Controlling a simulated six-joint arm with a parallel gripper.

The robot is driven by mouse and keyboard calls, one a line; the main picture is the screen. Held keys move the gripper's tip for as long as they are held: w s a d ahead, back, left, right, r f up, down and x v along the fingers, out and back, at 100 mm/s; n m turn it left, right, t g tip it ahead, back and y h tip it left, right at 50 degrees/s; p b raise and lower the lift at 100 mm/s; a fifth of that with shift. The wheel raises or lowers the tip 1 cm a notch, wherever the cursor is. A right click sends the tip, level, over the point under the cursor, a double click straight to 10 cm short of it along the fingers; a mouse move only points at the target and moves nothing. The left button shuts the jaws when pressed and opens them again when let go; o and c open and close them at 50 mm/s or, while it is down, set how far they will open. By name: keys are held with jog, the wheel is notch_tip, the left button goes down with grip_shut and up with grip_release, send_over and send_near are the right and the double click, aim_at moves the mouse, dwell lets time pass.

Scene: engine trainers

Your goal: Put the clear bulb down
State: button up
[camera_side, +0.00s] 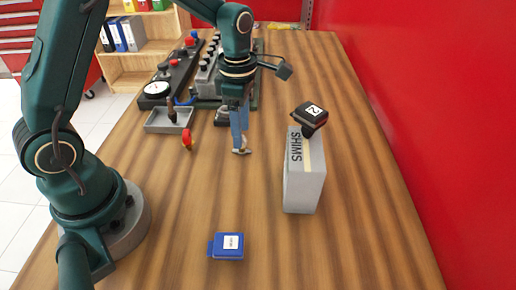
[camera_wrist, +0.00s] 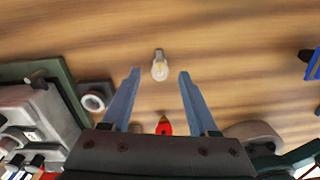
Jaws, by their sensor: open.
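The clear bulb (camera_wrist: 160,68) lies on the wooden table in the wrist view, with its metal cap pointing to the top of the picture. My gripper (camera_wrist: 159,74) is open, with one blue finger on each side of the bulb and a gap to each. In the side view my gripper (camera_side: 240,150) points down, its tips low over the table. A small pale shape at the tips appears to be the bulb (camera_side: 242,151), too small to make out clearly.
A grey SHIMS box (camera_side: 304,175) with a black block (camera_side: 309,115) on it stands to the right. A red-tipped item (camera_side: 187,138) and a grey tray (camera_side: 158,124) are to the left. A blue case (camera_side: 228,245) lies in front. Table around the tips is clear.

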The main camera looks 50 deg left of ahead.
notch_tip(320, 180, up, 8)
jog(key=shift+f, duration=0.2)
jog(key=s+d+r+m+t, duration=0.1)
jog(key=s+r+m+t, duration=0.1)
jog(key=s+m, duration=0.5)
jog(key=s+d+r+m+t, duration=0.1)
jog(key=s+m, duration=0.6)
jog(key=m, duration=1.1)
jog(key=r+t, duration=0.1)
jog(key=t, duration=0.1)
jog(key=shift+d+t, duration=0.3)
